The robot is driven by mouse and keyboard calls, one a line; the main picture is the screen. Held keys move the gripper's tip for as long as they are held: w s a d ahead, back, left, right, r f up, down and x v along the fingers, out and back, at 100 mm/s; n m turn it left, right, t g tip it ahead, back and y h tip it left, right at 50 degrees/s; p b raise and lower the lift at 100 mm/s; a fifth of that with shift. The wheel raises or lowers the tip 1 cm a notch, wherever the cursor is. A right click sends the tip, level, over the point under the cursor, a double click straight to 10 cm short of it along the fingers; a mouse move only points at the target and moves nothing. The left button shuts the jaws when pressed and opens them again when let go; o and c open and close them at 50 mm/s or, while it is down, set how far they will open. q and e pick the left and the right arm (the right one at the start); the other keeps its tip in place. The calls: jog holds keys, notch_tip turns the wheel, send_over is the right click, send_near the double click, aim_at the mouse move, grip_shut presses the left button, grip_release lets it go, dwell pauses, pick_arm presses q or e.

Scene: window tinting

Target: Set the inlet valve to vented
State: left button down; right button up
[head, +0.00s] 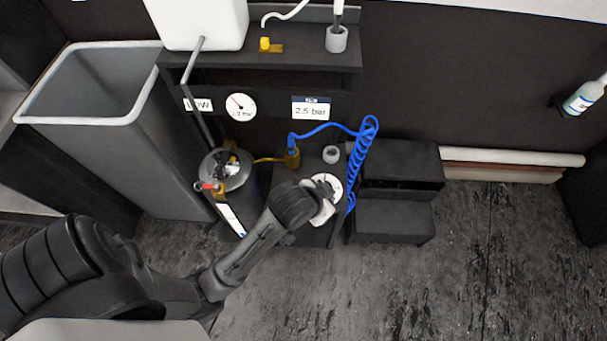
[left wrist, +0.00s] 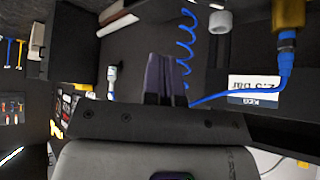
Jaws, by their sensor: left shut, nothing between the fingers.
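My left arm reaches in from the left in the head view, and its gripper (head: 322,212) is over the lower shelf, partly hidden by my own wrist. In the left wrist view the two dark fingers (left wrist: 165,80) are together with nothing between them. Near the gripper is a round white dial plate (head: 328,184), partly covered by my arm; its setting cannot be read. A brass fitting (head: 292,158) with a blue hose connector stands to the left of the dial. It also shows in the left wrist view (left wrist: 288,12), apart from the fingers. I cannot tell which part is the inlet valve.
A metal pressure tank (head: 228,172) with a red-tipped lever stands left of the fitting. A coiled blue hose (head: 360,160) hangs right of the dial. A "2.5 bar" sign (head: 311,108) and a gauge (head: 240,107) are above. Black steps (head: 395,220) stand to the right.

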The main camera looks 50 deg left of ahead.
pick_arm(q)
jog(key=w+r+n+g+y+p, duration=0.2)
jog(key=w+r+p, duration=0.4)
jog(key=w+p, duration=0.25)
jog(key=s+a+f+n+g+y, duration=0.2)
jog(key=a+f+n+g, duration=0.1)
jog(key=f, duration=0.3)
jog(key=s+a+f+n+g+y, duration=0.2)
jog(key=f+n+g+y, duration=0.1)
jog(key=f+n, duration=0.3)
jog(key=shift+s+a+f+y, duration=0.3)
jog(key=shift+a+f, duration=0.1)
jog(key=shift+f, duration=0.2)
pick_arm(e)
notch_tip(320, 180, up, 10)
pick_arm(q)
jog(key=shift+w, duration=0.1)
